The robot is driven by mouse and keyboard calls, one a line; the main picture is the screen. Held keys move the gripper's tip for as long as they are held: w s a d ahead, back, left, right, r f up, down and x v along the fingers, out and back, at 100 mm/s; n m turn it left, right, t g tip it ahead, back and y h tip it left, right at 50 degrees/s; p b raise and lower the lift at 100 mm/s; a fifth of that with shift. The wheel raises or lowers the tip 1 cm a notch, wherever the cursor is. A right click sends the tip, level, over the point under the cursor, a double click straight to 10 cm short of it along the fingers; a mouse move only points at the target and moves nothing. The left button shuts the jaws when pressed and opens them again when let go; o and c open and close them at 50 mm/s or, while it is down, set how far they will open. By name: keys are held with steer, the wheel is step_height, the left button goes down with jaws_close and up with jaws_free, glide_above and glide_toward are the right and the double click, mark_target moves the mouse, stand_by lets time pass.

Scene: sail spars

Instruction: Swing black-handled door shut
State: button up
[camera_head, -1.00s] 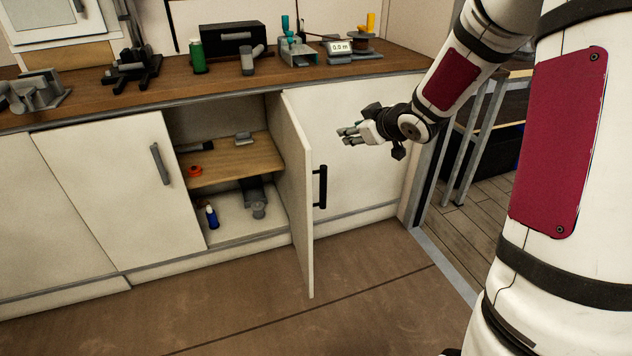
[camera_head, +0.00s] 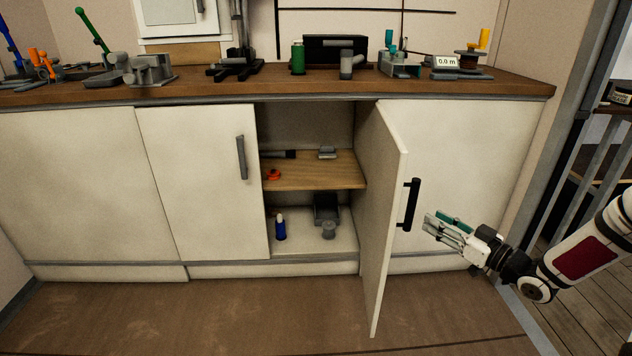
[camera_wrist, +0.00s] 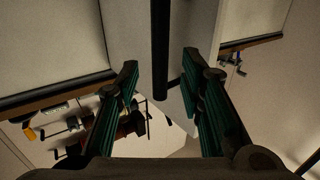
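The white door (camera_head: 386,200) stands open, swung out from the cabinet front. Its black vertical handle (camera_head: 409,204) is on the outer face, near the free edge. My gripper (camera_head: 432,222) is just right of the handle, with its fingers pointing toward it. In the wrist view my gripper (camera_wrist: 160,62) is open, and the black handle (camera_wrist: 160,40) lies between the two green-padded fingers in the picture. Neither finger visibly grips it. Whether the handle is within finger depth is hard to tell. The door panel (camera_wrist: 132,25) shows behind the handle.
The open cabinet has a wooden shelf (camera_head: 312,176) with small items, and a blue bottle (camera_head: 280,229) on its floor. A closed grey-handled door (camera_head: 205,185) is to the left. The worktop (camera_head: 300,86) carries tools. The floor (camera_head: 250,312) before the cabinet is clear.

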steer(key=b+x, duration=0.1)
steer(key=x, duration=0.6)
steer(key=shift+w+a, duration=0.2)
steer(key=shift+w, duration=0.15)
steer(key=shift+c, duration=0.6)
jaws_close()
steer(key=a+b, duration=0.1)
steer(key=a, duration=0.8)
steer(key=shift+w, duration=0.3)
steer(key=shift+a+r, duration=0.1)
steer(key=shift+a, duration=0.1)
steer(key=w+a+b, duration=0.2)
steer(key=a, duration=0.6)
steer(key=shift+w+a+b, duration=0.35)
steer(key=shift+b, duration=0.05)
steer(key=shift+a, duration=0.15)
